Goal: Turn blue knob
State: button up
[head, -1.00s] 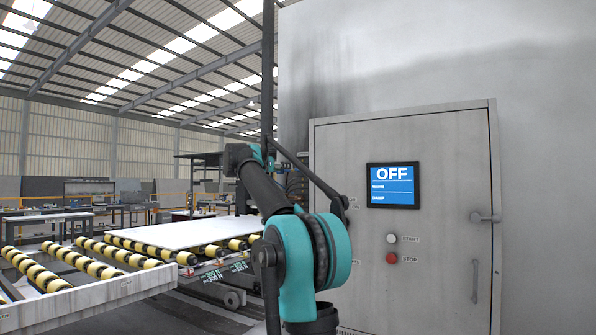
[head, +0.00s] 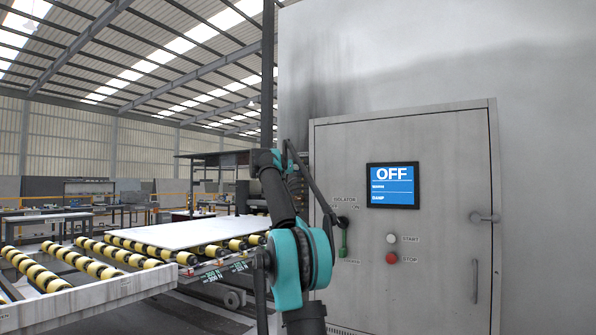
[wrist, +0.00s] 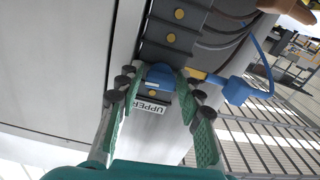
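In the wrist view a blue knob (wrist: 160,76) sits on a dark panel strip beside a white label that appears to read UPPER. My gripper (wrist: 157,88) is open, its green-padded fingers spread to the left and right of the knob in the picture. I see no finger clearly touching it, and the remaining gap in depth is hard to tell. A second blue part (wrist: 237,90) with a blue arm lies to the right of the fingers. In the head view my arm hides the knob, and I cannot make out the gripper.
A grey cabinet (head: 450,150) carries a blue screen (head: 392,186) reading OFF, a white START button (head: 391,239) and a red STOP button (head: 391,258). A roller conveyor (head: 100,265) bearing a pale slab (head: 180,232) stands left.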

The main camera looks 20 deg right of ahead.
grip_shut()
